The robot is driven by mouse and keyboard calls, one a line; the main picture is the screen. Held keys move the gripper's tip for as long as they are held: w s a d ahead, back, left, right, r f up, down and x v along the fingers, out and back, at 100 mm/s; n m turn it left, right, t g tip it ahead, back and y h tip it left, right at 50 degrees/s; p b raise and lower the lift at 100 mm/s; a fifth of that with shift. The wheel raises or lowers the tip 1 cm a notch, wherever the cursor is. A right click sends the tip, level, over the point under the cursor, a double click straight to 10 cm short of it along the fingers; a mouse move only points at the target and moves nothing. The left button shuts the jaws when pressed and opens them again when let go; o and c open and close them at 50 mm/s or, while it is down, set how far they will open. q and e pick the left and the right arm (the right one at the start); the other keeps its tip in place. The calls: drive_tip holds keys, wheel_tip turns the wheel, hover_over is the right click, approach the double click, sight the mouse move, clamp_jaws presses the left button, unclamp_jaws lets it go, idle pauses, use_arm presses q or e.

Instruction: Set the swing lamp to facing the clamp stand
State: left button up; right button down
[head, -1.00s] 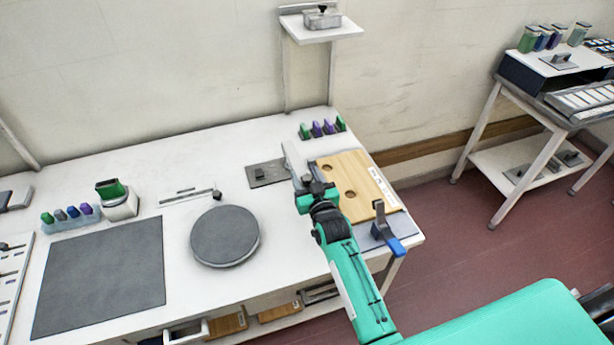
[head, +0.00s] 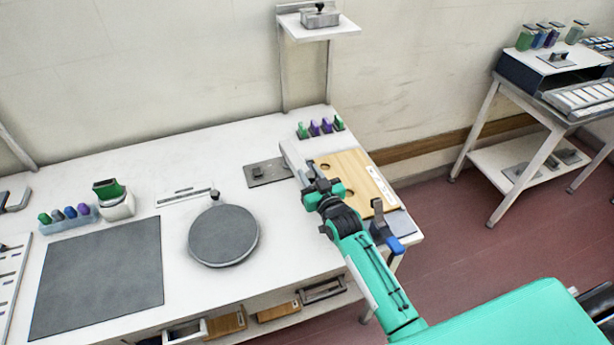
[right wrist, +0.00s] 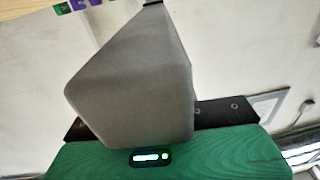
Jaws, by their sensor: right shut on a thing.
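A pale grey bar (head: 293,156), which I take to be the swing lamp's arm, slants from a dark flat plate (head: 262,174) toward the wooden board. My right gripper (head: 317,185) is shut on its near end, beside the board's left edge. In the right wrist view the held grey body (right wrist: 135,80) fills the middle and its far part narrows away upward. An upright clamp with a blue handle (head: 394,244), likely the clamp stand, stands at the board's near right corner, partly behind my arm. The lamp's front is hidden. My left gripper is out of view.
The wooden board (head: 350,170) with round holes lies right of the gripper. A grey turntable disc (head: 223,235) and a dark mat (head: 98,277) lie to the left. Coloured pegs (head: 321,127) stand behind. The table between disc and bar is mostly clear.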

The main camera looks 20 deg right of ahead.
drive_tip(key=shift+w+d+r+n+y+b, duration=0.1)
drive_tip(key=shift+w+d+n+y+b, duration=0.1)
drive_tip(key=shift+d+n+y+b, duration=0.45)
drive_tip(key=shift+w+d+r+n+y+b, duration=0.1)
drive_tip(key=shift+w+d+n+y+b, duration=0.2)
drive_tip(key=shift+d+y, duration=0.6)
drive_tip(key=shift+s+g, duration=0.1)
drive_tip(key=shift+g, duration=0.2)
drive_tip(key=c, duration=1.1)
unclamp_jaws()
drive_tip(key=shift+a, duration=0.1)
drive_tip(key=shift+f, duration=0.1)
drive_tip(key=shift+s+f, duration=0.1)
drive_tip(key=shift+b+v, duration=1.6)
drive_tip(key=shift+v, duration=5.25)
